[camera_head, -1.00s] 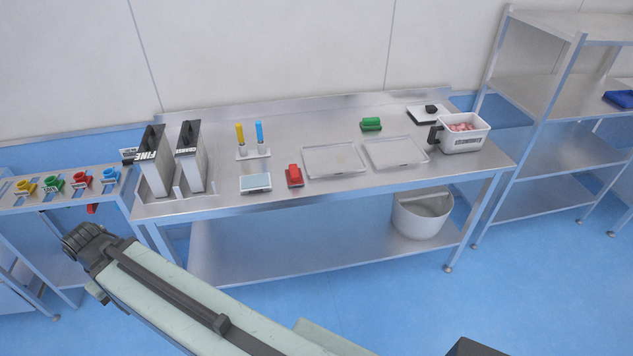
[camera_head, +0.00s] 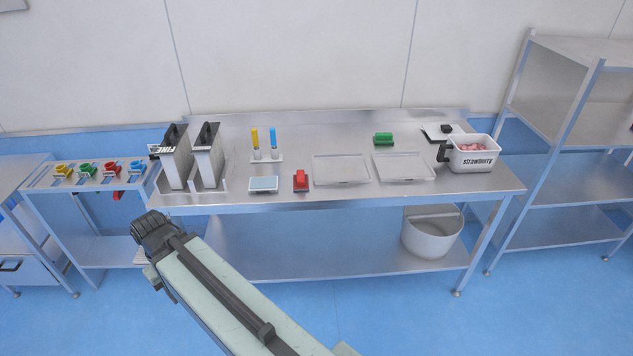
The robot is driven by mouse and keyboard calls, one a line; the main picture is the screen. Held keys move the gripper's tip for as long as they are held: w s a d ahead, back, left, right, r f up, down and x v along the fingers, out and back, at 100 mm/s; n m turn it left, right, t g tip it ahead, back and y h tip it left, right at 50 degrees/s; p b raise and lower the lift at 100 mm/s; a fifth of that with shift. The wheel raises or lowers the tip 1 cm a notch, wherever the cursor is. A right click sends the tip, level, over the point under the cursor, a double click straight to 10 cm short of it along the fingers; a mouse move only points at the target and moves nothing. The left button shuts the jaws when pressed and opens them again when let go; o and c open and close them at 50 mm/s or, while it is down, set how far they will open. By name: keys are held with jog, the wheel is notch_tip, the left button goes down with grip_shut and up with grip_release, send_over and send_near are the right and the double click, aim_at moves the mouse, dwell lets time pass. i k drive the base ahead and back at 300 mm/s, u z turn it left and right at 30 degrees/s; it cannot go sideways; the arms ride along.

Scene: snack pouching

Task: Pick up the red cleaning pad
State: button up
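The red cleaning pad (camera_head: 301,180) lies on the steel table (camera_head: 400,192) near its front edge, between a small pale blue-topped tray and a flat clear tray. Nothing touches it from above. My arm reaches up from the bottom of the view, and its dark end with my gripper (camera_head: 150,228) is in front of the table's left part. My gripper is well to the left of the red pad and apart from it. Its fingers cannot be made out, so I cannot tell if it is open or shut.
A pale blue-topped tray (camera_head: 263,184) is left of the pad, a clear tray (camera_head: 341,169) right. A green pad (camera_head: 383,139) is farther back. Two tall metal containers (camera_head: 208,160) stand at the left. A strawberry tub (camera_head: 472,155) stands at the right. A shelf rack is far right.

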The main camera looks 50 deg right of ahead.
aim_at(299, 179)
jog(key=z, duration=0.35)
jog(key=i, duration=1)
jog(key=u, duration=0.05)
